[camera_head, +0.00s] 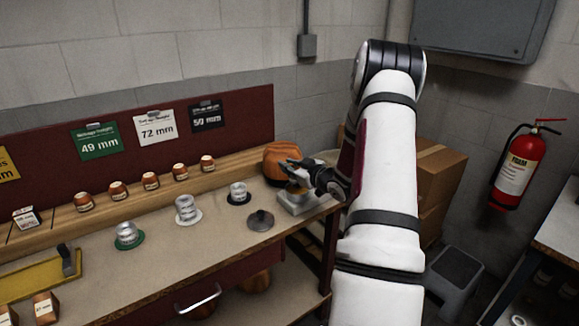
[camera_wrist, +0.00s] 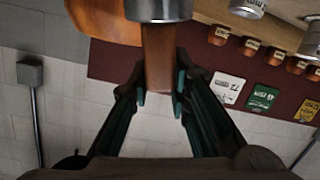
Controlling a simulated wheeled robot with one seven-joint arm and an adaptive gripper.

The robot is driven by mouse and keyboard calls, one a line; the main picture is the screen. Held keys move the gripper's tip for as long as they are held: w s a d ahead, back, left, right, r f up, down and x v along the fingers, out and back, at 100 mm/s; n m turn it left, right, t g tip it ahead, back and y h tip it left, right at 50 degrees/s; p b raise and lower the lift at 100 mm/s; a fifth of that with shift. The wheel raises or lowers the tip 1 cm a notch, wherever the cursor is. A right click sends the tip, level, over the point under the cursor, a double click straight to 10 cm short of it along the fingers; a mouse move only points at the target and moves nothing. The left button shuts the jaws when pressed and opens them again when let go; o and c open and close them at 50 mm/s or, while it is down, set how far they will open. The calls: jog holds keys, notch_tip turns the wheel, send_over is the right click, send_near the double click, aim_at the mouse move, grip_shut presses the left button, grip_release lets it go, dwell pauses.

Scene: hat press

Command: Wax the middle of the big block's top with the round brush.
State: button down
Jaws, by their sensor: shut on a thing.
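My gripper (camera_head: 304,173) is at the right end of the bench, shut on the round brush. In the wrist view, the brush (camera_wrist: 158,58) has a brown wooden handle between the fingertips (camera_wrist: 160,98) and a broad metal collar at the picture's top edge. Its bristles are out of that view. The big block (camera_head: 279,158) is a rounded orange-brown wooden form at the back right of the bench, just left of and behind my gripper. It also shows in the wrist view (camera_wrist: 100,22), beside the brush.
A pale square base (camera_head: 299,208) sits below my gripper; what stands on it is unclear. A dark round lid (camera_head: 260,220) lies left of it. Several metal cylinders, one a stack (camera_head: 187,209), stand on the bench. Small wooden blocks (camera_head: 150,181) line the back ledge.

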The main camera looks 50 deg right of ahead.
jog(key=shift+f+b, duration=0.3)
jog(key=shift+f, duration=0.35)
dwell(1.1)
jog(key=shift+r+p, duration=2.35)
jog(key=shift+r, duration=1.2)
